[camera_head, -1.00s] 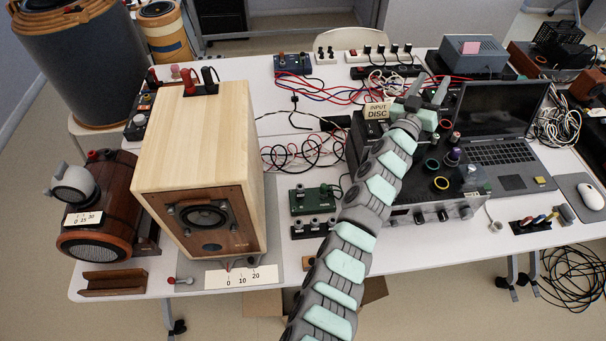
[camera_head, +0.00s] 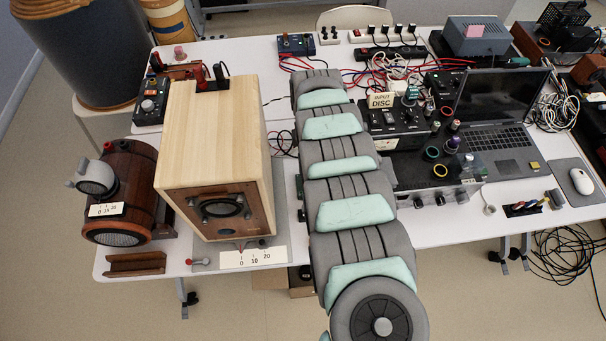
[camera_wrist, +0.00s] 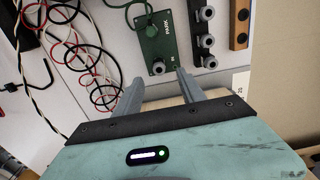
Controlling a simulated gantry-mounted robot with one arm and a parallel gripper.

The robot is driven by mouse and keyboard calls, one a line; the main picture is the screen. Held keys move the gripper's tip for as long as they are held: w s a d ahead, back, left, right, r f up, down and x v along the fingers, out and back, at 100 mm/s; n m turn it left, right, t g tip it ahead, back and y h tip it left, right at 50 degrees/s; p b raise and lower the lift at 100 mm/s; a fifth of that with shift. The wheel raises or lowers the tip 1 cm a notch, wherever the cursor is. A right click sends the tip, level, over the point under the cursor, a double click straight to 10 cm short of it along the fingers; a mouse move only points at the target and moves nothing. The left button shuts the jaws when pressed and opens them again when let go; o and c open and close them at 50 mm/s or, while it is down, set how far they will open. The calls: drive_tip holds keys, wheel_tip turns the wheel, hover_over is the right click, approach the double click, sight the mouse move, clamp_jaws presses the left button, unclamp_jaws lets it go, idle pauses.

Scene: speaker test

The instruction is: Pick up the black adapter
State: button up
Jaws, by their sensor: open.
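My gripper (camera_wrist: 159,77) shows in the wrist view with its two grey fingers apart and nothing between them. It points toward a green box marked PARK (camera_wrist: 155,48). In the head view the gripper is hidden by my arm. A small black plug-like piece (camera_wrist: 12,86) lies on the white table at the left edge of the wrist view, beside a twisted black-and-white cord. It may be the black adapter, but I cannot tell for certain. It is well to the left of the fingers and apart from them.
The wooden speaker box (camera_head: 213,130) stands left of my arm. Red and black looped wires (camera_wrist: 95,60) lie left of the green box. A black terminal strip (camera_wrist: 207,35) is right of it. The INPUT DISC unit (camera_head: 405,122) and laptop (camera_head: 500,120) stand right of my arm.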

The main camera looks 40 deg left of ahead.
wheel_tip(320, 180, down, 5)
drive_tip(key=shift+s+a, duration=0.1)
drive_tip(key=f, duration=0.2)
drive_tip(key=f+b, duration=0.1)
drive_tip(key=f, duration=0.1)
drive_tip(key=shift+s+a+f, duration=0.15)
drive_tip(key=shift+a+f, duration=0.05)
drive_tip(key=shift+f, duration=0.3)
clamp_jaws()
